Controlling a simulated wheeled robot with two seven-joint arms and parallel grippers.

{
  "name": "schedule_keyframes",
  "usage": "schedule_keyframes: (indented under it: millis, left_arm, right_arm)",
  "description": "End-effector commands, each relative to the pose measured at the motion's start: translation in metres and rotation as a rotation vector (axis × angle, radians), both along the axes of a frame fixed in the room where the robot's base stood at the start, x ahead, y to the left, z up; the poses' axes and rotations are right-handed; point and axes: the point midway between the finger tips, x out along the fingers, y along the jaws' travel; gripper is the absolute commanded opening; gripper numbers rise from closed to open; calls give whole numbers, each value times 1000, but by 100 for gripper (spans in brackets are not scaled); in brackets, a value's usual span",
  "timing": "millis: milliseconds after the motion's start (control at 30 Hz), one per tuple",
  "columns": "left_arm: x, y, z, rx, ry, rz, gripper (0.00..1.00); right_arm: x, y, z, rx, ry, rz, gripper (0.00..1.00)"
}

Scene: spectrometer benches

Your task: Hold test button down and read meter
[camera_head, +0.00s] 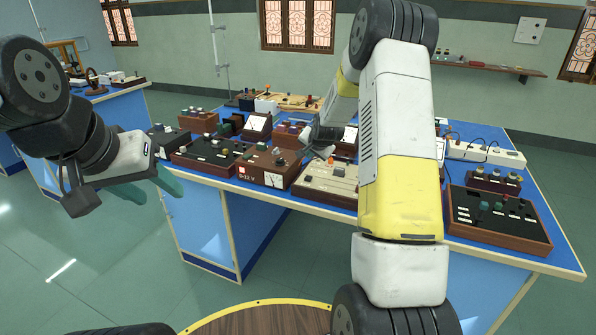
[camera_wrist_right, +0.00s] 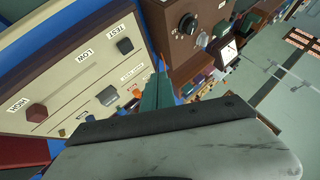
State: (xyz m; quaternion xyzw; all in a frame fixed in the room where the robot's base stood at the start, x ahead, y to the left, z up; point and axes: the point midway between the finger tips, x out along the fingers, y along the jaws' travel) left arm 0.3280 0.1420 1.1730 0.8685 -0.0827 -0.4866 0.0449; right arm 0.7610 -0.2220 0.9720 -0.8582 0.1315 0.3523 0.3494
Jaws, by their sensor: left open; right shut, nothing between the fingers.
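A cream panel (camera_head: 325,184) lies near the front edge of the blue bench. In the right wrist view the cream panel (camera_wrist_right: 75,75) carries labels reading TEST, LOW and HIGH. A small dark round button (camera_wrist_right: 125,46) sits beside the TEST label. My right gripper (camera_wrist_right: 157,88) is shut and empty, its teal fingers over the panel's edge, apart from the button; in the head view it is partly hidden behind my arm. My left gripper (camera_head: 150,188) is open and empty, left of the bench.
A dark control box (camera_head: 208,153) stands left of the brown box. Another meter (camera_head: 257,123) stands behind. A dark panel with knobs (camera_head: 497,216) and a white power strip (camera_head: 485,153) with cables are at the right. The floor before the bench is clear.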

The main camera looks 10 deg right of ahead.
Motion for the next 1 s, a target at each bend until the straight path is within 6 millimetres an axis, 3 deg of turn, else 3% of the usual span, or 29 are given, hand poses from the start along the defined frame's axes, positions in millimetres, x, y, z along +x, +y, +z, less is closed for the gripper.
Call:
schedule_keyframes:
  millis: [200,400,1000]
  left_arm:
    - [0,0,0,0,0,0,50]
    - [0,0,0,0,0,0,50]
    - [0,0,0,0,0,0,50]
  right_arm:
    - [-1,0,-34,0,4,0,0]
    - [-1,0,-55,1,3,-1,0]
    - [0,0,-64,1,0,-1,0]
